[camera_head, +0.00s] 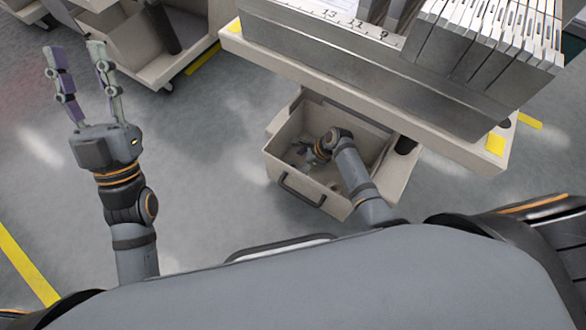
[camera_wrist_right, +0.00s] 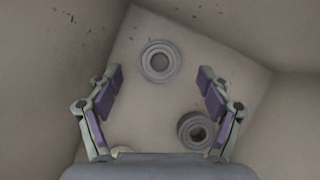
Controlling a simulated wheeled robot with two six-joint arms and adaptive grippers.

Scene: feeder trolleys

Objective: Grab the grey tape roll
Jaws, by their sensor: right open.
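Two ring-shaped rolls lie in a beige bin, seen in the right wrist view. One darker grey roll (camera_wrist_right: 196,131) is at the lower right, close to the inner side of the right finger. A paler grey-beige roll (camera_wrist_right: 159,62) lies farther up, between and just beyond the fingertips. My right gripper (camera_wrist_right: 159,76) is open and empty, pointing down into the bin; in the head view it reaches inside the bin (camera_head: 283,165), and its fingers are hard to make out. My left gripper (camera_head: 75,48) is open and empty, out over the floor at the left.
The bin's walls stand close around my right gripper, with a dark handle (camera_head: 301,191) on its front. A trolley shelf (camera_head: 455,150) with metal dividers overhangs behind it. Another trolley (camera_head: 150,70) stands at the upper left. The floor (camera_head: 215,150) between is clear.

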